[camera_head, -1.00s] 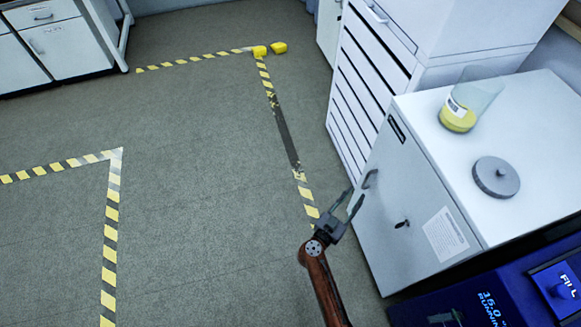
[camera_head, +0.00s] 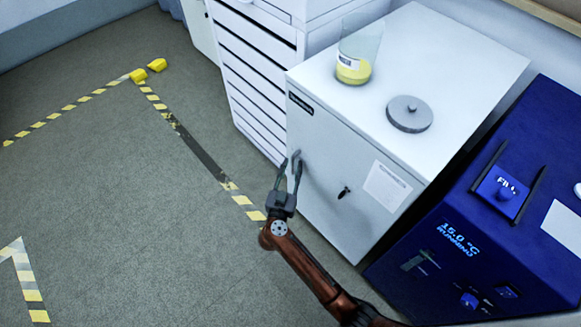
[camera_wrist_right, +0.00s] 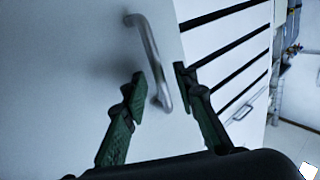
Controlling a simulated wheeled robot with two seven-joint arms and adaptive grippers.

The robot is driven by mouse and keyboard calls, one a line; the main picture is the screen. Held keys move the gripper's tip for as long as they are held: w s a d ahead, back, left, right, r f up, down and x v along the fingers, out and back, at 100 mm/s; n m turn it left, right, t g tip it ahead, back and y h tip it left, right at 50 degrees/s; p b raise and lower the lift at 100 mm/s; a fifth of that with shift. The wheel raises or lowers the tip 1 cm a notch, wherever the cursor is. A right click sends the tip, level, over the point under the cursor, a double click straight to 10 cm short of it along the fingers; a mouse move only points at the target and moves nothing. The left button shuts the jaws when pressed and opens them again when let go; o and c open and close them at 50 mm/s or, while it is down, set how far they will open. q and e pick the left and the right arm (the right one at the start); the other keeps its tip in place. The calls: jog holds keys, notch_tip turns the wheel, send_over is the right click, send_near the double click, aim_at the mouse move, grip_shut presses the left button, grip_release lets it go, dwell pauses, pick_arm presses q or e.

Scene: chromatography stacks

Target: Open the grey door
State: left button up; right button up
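The grey door (camera_head: 325,155) is the front of a light cabinet and looks closed. It has a black nameplate, a key in a lock (camera_head: 345,192) and a paper label (camera_head: 388,187). My right gripper (camera_head: 290,166) is at the door's left side, at the handle, its fingers apart. In the right wrist view, the curved metal handle (camera_wrist_right: 149,58) passes between the open fingers (camera_wrist_right: 160,80) near its lower end, one finger on each side. Contact cannot be told. In the head view the fingers partly hide the handle. My left gripper is not in view.
On the cabinet top (camera_head: 455,60) stand a beaker with yellow contents (camera_head: 355,65) and a grey round lid (camera_head: 409,114). A white drawer unit (camera_head: 255,80) is at the left, a blue device (camera_head: 470,245) at the right. The floor (camera_head: 110,190) in front is clear, with striped tape.

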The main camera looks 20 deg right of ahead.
jog(key=shift+c, duration=0.7)
grip_shut()
